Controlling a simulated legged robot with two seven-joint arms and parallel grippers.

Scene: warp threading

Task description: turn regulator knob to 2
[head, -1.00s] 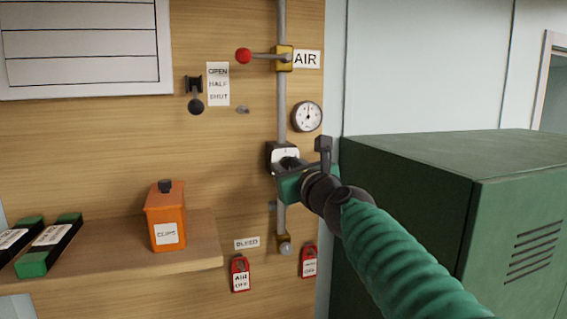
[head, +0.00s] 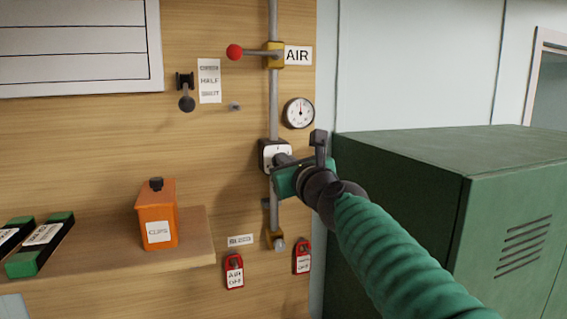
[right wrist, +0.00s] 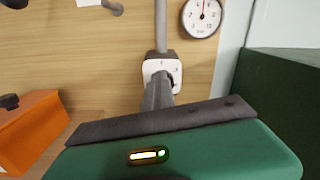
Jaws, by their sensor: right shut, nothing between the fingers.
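The regulator (head: 269,149) is a dark block with a white face plate on the vertical pipe, below the round gauge (head: 299,113). Its plate also shows in the right wrist view (right wrist: 151,68), with small marks too unclear to read surely. My right gripper (head: 281,159) has its fingers shut and empty, pointing at the plate. In the right wrist view the fingertips (right wrist: 159,80) overlap the plate's lower middle. They hide most of the knob, so its setting cannot be read; I cannot tell whether they touch it. My left gripper is in neither view.
A red-knobbed AIR lever (head: 235,52) sits above. A small black-knobbed lever (head: 187,103) is left of the pipe. Red tags (head: 234,272) hang below. An orange CLIPS box (head: 157,212) stands on the shelf (head: 190,248). A green cabinet (head: 400,200) fills the right.

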